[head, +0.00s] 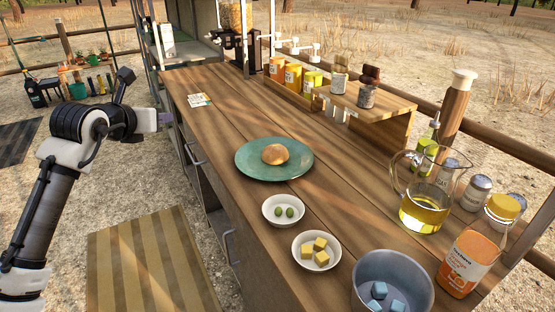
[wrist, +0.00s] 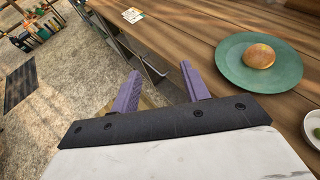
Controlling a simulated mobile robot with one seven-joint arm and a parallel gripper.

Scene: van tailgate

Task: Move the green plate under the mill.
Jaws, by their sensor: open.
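The green plate (head: 248,168) lies flat on the wooden counter, with a round bread roll (head: 275,154) on it. The plate also shows at the right of the wrist view (wrist: 236,70), with the roll (wrist: 258,56) on it. A mill (head: 236,45) with a clear hopper of brown grains and a dark body stands at the far end of the counter; its lower part is partly hard to make out. My gripper (head: 168,117) is left of the counter, beyond its edge and away from the plate. In the wrist view its purple fingers (wrist: 160,84) are apart and empty.
White bowls with olives (head: 270,220) and yellow cubes (head: 305,262), a grey pot (head: 360,283) and a glass jug (head: 425,215) stand nearer. A small shelf (head: 385,100) with jars lines the right edge. Cards (head: 199,100) lie at the far left. Counter between plate and mill is mostly clear.

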